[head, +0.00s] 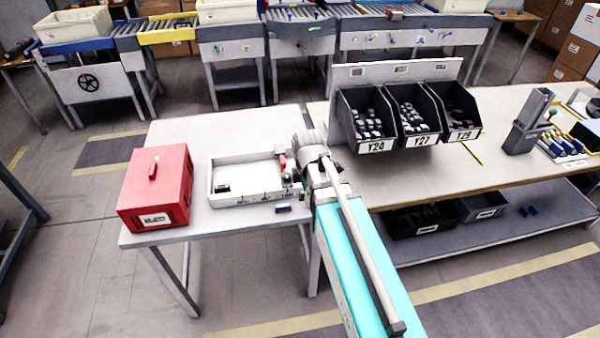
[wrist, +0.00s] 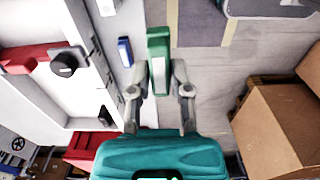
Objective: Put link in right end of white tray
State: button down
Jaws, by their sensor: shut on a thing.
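The white tray (head: 232,201) lies on the left table, long side left to right. A red part with a black knob (wrist: 64,64) is at its right end; its red shows in the head view (head: 283,162). A small black part (head: 222,188) lies in its left end. My gripper (wrist: 159,88) is shut on a green piece with a white face (wrist: 158,50), perhaps the link. In the head view my gripper is just right of the tray's right end, mostly hidden by my arm. In the wrist view the held piece is outside the tray wall.
A small blue block (head: 283,209) lies on the table in front of the tray; it also shows in the wrist view (wrist: 125,52). A red box (head: 157,188) stands left of the tray. Dark bins (head: 410,118) stand on the right table. Cardboard boxes (wrist: 275,125) show beyond.

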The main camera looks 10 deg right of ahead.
jog(key=w+a, duration=0.1)
jog(key=w, duration=0.2)
jog(key=w+a, duration=0.1)
jog(key=w, duration=0.1)
jog(key=shift+a+r, duration=0.2)
jog(key=shift+a, duration=0.1)
jog(key=w+d+f+b, duration=0.1)
jog(key=w, duration=0.2)
jog(key=w+d+f+b, duration=0.1)
jog(key=w+f, duration=0.1)
jog(key=w, duration=0.1)
jog(key=w+d+f+b, duration=0.1)
jog(key=w+b, duration=0.1)
jog(key=w, duration=0.1)
jog(key=shift+d+f, duration=0.1)
jog(key=shift+f, duration=0.1)
jog(key=w+f+b, duration=0.1)
jog(key=f+b, duration=0.1)
jog(key=w+d+f+b, duration=0.1)
jog(key=w+f+b, duration=0.1)
jog(key=shift+w+d+f+b, duration=0.2)
jog(key=shift+f+b, duration=0.1)
jog(key=shift+b, duration=0.05)
jog(key=shift+w+d+f+b, duration=0.15)
jog(key=shift+w+f+b, duration=0.25)
jog(key=shift+f+b, duration=1.6)
jog(key=shift+f, duration=0.05)
